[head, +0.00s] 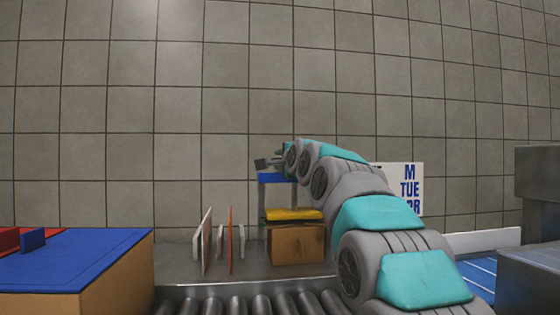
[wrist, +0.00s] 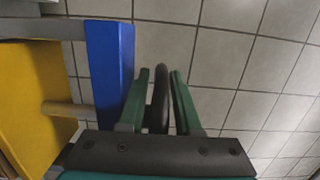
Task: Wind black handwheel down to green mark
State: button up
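The black handwheel (wrist: 160,98) shows in the wrist view as a dark curved rim, seen nearly edge-on. My gripper (wrist: 160,78) has its two green fingers on either side of this rim. The rim runs close to both fingertips, and I cannot tell if they press on it. In the head view my gripper (head: 279,157) is above the blue top bar (head: 278,178) of a press-like frame. This bar also shows in the wrist view (wrist: 110,65). A yellow plate (head: 293,214) is below the bar. I see no green mark in either view.
A brown block (head: 297,244) sits under the yellow plate. Several thin upright panels (head: 231,240) stand to its left. A blue-topped box (head: 80,258) is at the left, and rollers (head: 255,304) run along the front. A lettered sign (head: 408,188) is behind my arm.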

jog(key=shift+c, duration=0.2)
grip_shut()
dwell(0.4)
